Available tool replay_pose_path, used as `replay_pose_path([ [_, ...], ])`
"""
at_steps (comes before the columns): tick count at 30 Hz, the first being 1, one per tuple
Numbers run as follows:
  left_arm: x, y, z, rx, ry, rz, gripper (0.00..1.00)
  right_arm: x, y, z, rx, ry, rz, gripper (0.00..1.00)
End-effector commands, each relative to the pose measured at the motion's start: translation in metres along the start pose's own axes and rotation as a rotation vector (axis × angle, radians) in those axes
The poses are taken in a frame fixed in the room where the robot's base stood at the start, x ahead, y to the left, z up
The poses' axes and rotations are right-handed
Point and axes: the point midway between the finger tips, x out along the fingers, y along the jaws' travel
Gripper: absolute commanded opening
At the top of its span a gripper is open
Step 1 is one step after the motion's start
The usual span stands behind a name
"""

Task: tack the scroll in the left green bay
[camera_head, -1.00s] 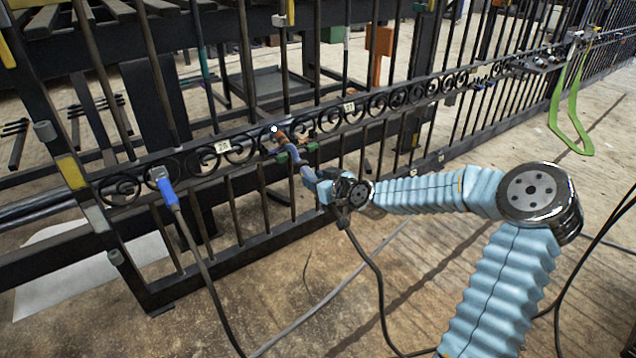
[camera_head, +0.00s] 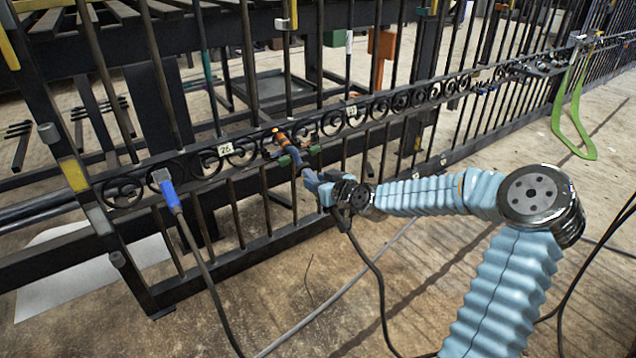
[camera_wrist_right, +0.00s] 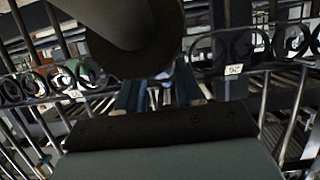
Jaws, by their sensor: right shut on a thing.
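The dark iron gate has a row of scrolls (camera_head: 240,153) between two rails. My right gripper (camera_head: 292,160) is at the gate, shut on a tool that looks like a welding torch (camera_head: 281,138), with an orange and dark front end against the scroll row. Green pieces (camera_head: 314,150) sit on the rail by the gripper. The gripper and torch hide the scroll and joint behind them, so contact cannot be told. In the right wrist view the gripper fingers (camera_wrist_right: 158,97) are partly hidden under a large dark rounded body (camera_wrist_right: 135,35). My left gripper is not in view.
A blue-handled clamp (camera_head: 168,190) with a cable grips the rail at the left. Number tags (camera_head: 225,149) mark the rail. Dark cables (camera_head: 372,262) hang and run across the floor before the gate. A green strap (camera_head: 570,122) hangs at the far right.

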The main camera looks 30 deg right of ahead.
Motion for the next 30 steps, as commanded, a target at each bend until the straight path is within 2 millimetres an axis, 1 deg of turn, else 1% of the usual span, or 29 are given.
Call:
replay_pose_path([
  [2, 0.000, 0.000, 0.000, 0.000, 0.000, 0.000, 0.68, 0.000, 0.000, -0.001, -0.001, 0.003, 0.001, 0.00],
  [5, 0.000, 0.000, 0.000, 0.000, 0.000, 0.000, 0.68, -0.003, 0.000, 0.002, -0.001, 0.001, 0.001, 0.00],
  [12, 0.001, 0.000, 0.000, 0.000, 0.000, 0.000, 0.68, -0.018, 0.000, 0.017, -0.002, 0.001, 0.001, 0.00],
  [30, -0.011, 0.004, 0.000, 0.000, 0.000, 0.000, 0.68, -0.056, 0.000, 0.053, -0.001, 0.001, 0.000, 0.00],
])
